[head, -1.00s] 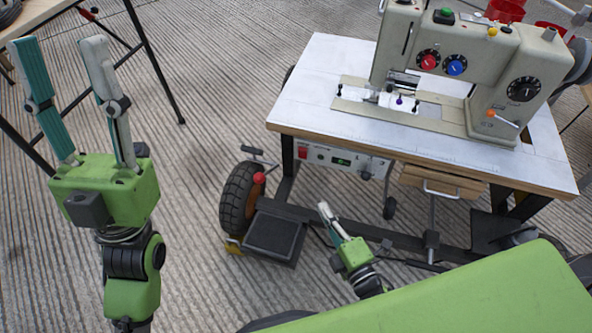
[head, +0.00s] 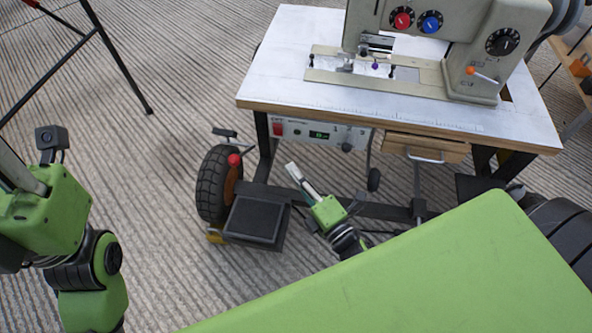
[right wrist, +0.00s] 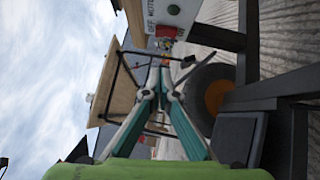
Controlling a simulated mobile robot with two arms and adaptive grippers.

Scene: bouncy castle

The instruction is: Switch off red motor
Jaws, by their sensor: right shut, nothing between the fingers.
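The red motor switch (head: 278,129) sits at the left end of the white control box (head: 325,134) under the sewing table's front edge. In the right wrist view the red switch (right wrist: 166,31) shows beside lettering reading "OFF MOTOR". My right gripper (head: 292,168) is shut and empty, below the box and pointing up toward it. In the right wrist view its fingertips (right wrist: 160,72) meet just short of the switch in the picture, apart from it. My left gripper (head: 15,175) is at the left edge, its fingers mostly out of frame.
The sewing machine (head: 440,50) stands on the white tabletop (head: 285,60). A black pedal (head: 256,220) and a wheel (head: 213,185) with a red knob (head: 234,160) are left of my right gripper. A wooden drawer (head: 425,148) is right of the box.

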